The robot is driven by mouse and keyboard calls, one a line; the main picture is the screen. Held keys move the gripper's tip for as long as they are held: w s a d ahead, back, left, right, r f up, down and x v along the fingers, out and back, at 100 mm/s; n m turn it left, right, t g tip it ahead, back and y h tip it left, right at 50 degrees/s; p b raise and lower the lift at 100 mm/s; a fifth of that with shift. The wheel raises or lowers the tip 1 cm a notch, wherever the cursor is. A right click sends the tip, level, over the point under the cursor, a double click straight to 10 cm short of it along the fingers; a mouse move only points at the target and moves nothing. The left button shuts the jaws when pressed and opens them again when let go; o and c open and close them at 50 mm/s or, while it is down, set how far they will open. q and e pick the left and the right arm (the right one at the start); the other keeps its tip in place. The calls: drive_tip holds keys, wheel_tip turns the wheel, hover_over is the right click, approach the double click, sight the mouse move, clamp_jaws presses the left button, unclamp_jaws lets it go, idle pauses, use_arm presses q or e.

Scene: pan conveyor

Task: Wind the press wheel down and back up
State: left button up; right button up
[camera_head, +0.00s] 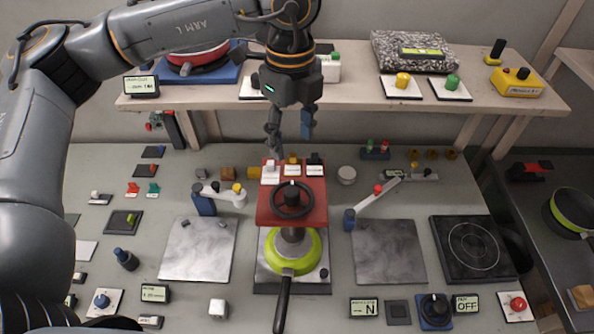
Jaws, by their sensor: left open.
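The press (311,215) stands in the middle of the table with a red top. Its black wheel (291,200) lies flat on the front of that top, around a dark hub. A green pan (309,252) sits under the press head on the press base, its black handle pointing toward me. My left gripper (289,140) hangs pointing down behind the wheel, near the back edge of the red top. Its fingers are apart with nothing between them, and it does not touch the wheel. My right gripper is not in view.
Metal plates (199,250) lie left and right of the press, with levers (376,204) behind them. A hotplate (474,248) is at the right. A shelf (350,97) with a red pan (197,54) runs along the back. Small blocks and buttons crowd the left side.

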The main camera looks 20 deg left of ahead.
use_arm(q)
drive_tip(key=p, duration=0.3)
hover_over(292, 190)
drive_tip(key=f, duration=0.5)
drive_tip(key=shift+s+f, duration=0.3)
drive_tip(key=shift+s, duration=0.1)
drive_tip(key=f, duration=0.2)
drive_tip(key=f+p, duration=0.1)
drive_tip(key=f, duration=0.1)
drive_tip(key=f+p, duration=0.1)
drive_tip(key=f, duration=0.1)
drive_tip(key=shift+w, duration=0.4)
drive_tip(key=shift+f, duration=0.4)
drive_tip(key=shift+s+f, duration=0.1)
drive_tip(key=shift+f, duration=0.25)
drive_tip(key=shift+c, duration=0.8)
clamp_jaws()
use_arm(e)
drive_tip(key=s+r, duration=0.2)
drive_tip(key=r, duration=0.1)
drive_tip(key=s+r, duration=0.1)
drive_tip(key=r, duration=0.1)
